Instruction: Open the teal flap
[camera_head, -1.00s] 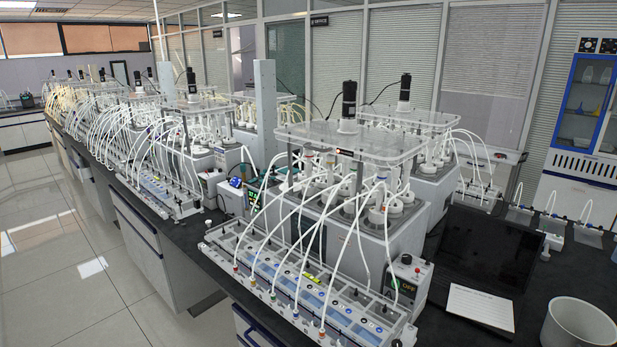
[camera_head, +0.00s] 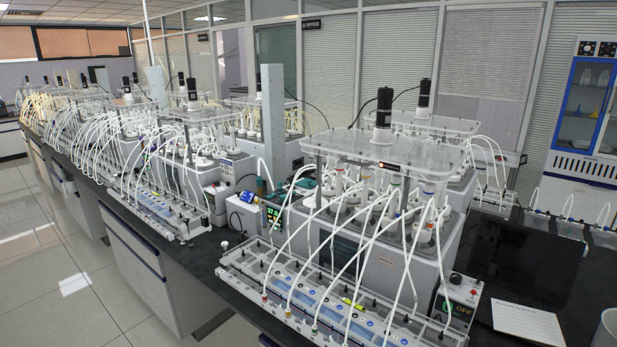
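A small teal-coloured part (camera_head: 277,203) shows among the devices on the bench, just left of the near reactor. White tubes and neighbouring devices partly cover it. It is too small to tell whether it is the flap, or whether it is open or shut. The near reactor (camera_head: 384,158), with a clear top plate and a black motor, stands to its right. A device with a lit green display (camera_head: 273,216) is right beside the teal part. My gripper is not in view.
A long black bench (camera_head: 205,258) carries several reactors with white tubes. A long tray (camera_head: 330,300) with tube ports lies along its near edge. A control box reading OFF (camera_head: 461,305), a dark laptop (camera_head: 520,262) and a white sheet (camera_head: 527,323) are at right. The tiled floor (camera_head: 50,255) at left is clear.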

